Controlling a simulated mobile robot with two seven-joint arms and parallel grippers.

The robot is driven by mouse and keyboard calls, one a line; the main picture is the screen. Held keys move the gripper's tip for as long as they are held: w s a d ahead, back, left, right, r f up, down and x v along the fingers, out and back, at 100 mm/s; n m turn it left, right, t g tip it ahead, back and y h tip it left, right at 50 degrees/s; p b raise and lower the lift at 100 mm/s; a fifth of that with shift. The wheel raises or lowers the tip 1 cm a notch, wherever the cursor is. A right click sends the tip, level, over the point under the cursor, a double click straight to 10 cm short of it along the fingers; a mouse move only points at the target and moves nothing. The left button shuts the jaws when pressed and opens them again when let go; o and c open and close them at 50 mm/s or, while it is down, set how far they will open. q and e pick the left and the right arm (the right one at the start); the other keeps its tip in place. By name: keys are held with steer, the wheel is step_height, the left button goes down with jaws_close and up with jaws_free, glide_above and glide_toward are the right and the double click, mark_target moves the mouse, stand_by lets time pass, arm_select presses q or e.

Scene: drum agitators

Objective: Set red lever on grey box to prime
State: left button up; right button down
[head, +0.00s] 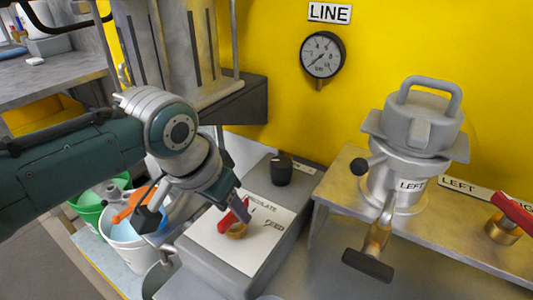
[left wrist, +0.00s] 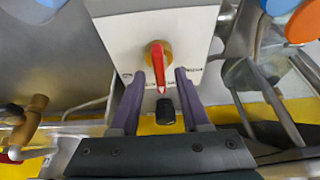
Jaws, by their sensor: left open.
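The grey box (head: 200,258) stands below the yellow wall, with a white label plate on top reading "FEED" and a partly hidden word ending in "-ULATE". The red lever (head: 228,217) sits on a brass hub on this plate; in the left wrist view the lever (left wrist: 158,68) points down the picture, toward the black knob. My left gripper (head: 240,205) is at the lever in the head view. In the left wrist view its two purple fingers (left wrist: 157,95) are open, one on each side of the lever's tip, with gaps visible. No "prime" marking is readable. My right gripper is not seen.
A black knob (head: 282,169) stands behind the plate on the box. To the right, a grey lidded vessel (head: 417,120) marked LEFT stands on a shelf, with a black-handled valve (head: 368,264) and a red-handled valve (head: 512,215). Buckets (head: 125,232) stand at left. A gauge (head: 322,55) hangs above.

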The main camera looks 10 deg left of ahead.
arm_select(q)
jaws_close()
stand_by(0.4)
